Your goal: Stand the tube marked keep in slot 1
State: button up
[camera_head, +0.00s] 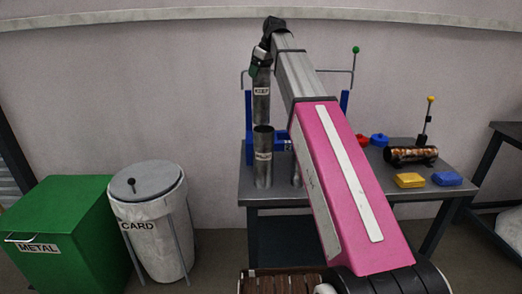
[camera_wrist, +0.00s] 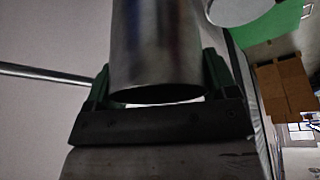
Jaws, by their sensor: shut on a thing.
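The grey metal tube marked KEEP (camera_head: 261,100) hangs upright from my gripper (camera_head: 261,58), which is shut on it near its top. In the wrist view the tube (camera_wrist: 157,45) fills the space between the green jaws of my gripper (camera_wrist: 158,82). A second grey tube (camera_head: 263,170), with a label too small to read, stands upright at the table's left end. The held tube's lower end shows just above and behind its rim; I cannot tell the gap. A blue rack (camera_head: 249,118) stands behind, bearing a mark like 2. Slot 1 cannot be made out.
Part of another grey tube shows beside my pink arm, which hides the table's middle. A CARD bin (camera_head: 150,240) and green METAL bin (camera_head: 75,220) stand left.

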aim_at(269, 88)
notch_tip(269, 88, down, 18)
jog(key=shift+r, duration=0.1)
dwell(0.5)
jog(key=o, duration=1.6)
jog(key=v, duration=1.2)
